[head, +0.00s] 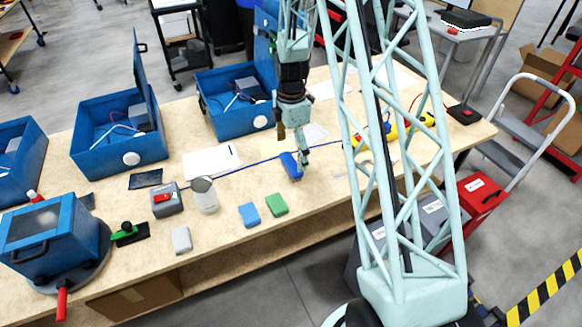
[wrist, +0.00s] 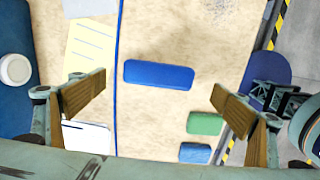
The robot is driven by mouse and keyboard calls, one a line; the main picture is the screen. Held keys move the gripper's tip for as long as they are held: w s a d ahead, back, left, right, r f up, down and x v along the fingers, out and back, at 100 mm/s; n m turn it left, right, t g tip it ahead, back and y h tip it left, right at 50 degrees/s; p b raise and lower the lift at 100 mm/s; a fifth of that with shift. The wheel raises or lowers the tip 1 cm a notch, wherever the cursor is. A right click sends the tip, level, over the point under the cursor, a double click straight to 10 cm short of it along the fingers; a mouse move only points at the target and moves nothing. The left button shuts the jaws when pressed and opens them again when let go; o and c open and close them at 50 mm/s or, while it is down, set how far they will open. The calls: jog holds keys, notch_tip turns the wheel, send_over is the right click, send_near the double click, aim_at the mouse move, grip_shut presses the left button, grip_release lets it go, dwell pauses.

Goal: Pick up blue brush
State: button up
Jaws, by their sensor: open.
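The blue brush (head: 290,167) lies on the wooden bench below my gripper (head: 294,150) in the head view. In the wrist view the brush (wrist: 158,75) is a plain blue block with rounded corners, lying nearly crosswise. My gripper (wrist: 160,84) is open in the wrist view, with one wood-coloured finger on each side. The brush lies centrally in the picture, between the fingertips and slightly beyond them. Nothing is between the fingers that I can see as held. The exact height of my fingers above the brush is hard to tell.
A smaller blue block (head: 249,214) and a green block (head: 276,204) lie nearer the front edge. A blue cable (wrist: 118,60) runs beside the brush.

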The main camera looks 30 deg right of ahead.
aim_at(291, 162)
jog(key=shift+f, duration=0.1)
jog(key=shift+w+f+b, duration=0.1)
jog(key=shift+f+b, duration=0.25)
jog(key=shift+f, duration=2.2)
jog(key=shift+c, duration=0.6)
jog(key=c, duration=0.9)
jog(key=shift+r, duration=0.15)
jog(key=shift+c, duration=0.2)
jog(key=shift+r, duration=1.65)
jog(key=s+a, duration=0.2)
jog(key=s, duration=0.5)
jog(key=s+a+r, duration=0.1)
jog(key=s+a, duration=0.1)
jog(key=s, duration=0.6)
jog(key=shift+s+a+r+p, duration=0.15)
jog(key=shift+s+r+p, duration=0.05)
jog(key=shift+r+p, duration=0.1)
